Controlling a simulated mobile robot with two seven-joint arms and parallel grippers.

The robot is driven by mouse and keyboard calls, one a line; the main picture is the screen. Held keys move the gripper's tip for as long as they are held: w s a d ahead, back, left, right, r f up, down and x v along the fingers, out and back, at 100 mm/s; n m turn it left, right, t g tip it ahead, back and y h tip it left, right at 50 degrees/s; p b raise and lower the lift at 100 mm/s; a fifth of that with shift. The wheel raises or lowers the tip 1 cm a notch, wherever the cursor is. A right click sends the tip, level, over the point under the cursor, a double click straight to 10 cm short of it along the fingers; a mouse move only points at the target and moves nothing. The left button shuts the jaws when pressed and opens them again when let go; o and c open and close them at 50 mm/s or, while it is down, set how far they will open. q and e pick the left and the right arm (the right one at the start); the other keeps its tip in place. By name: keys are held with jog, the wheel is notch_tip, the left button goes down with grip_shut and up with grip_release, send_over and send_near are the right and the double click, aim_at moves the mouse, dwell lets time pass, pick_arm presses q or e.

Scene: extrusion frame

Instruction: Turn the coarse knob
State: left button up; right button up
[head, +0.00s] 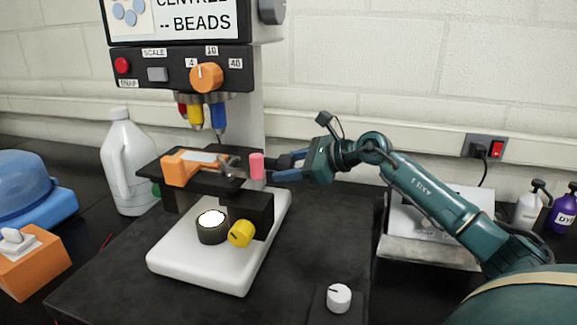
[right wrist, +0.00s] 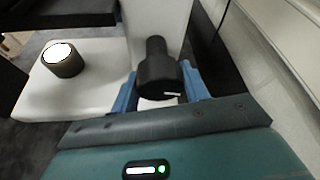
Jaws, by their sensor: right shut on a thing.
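The microscope stands on a white base (head: 195,270) with a dark stage. My right gripper (head: 274,167) reaches in from the right at the stage's height, beside an upright pink cylinder (head: 257,165). In the right wrist view, its blue fingers are shut on a black knob (right wrist: 156,75) with a short white mark on its end face. I cannot make out this black knob in the head view. A yellow knob (head: 241,233) sits low at the front, and a green knob (head: 156,189) shows partly at the left. No label tells which is the coarse knob. My left gripper is not in view.
A lit round lamp (head: 212,229) sits on the base. An orange dial (head: 206,77) is on the head panel above the coloured objectives. A white jug (head: 128,165) stands left. A white knob (head: 338,298) is at the front right. The wall runs close behind.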

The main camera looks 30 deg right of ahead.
jog(key=shift+m+y, duration=0.3)
jog(key=shift+m, duration=0.1)
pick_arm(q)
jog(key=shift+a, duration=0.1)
pick_arm(e)
jog(key=o, duration=1)
jog(key=shift+c, duration=0.2)
jog(key=shift+s+d, duration=0.25)
jog(key=shift+s, duration=0.05)
pick_arm(q)
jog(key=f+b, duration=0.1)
jog(key=b, duration=0.2)
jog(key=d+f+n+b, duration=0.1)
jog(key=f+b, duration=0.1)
jog(key=b, duration=0.1)
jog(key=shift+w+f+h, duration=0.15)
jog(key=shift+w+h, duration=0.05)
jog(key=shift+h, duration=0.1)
pick_arm(e)
jog(key=v, duration=1.2)
jog(key=shift+r, duration=0.4)
jog(key=shift+s, duration=0.1)
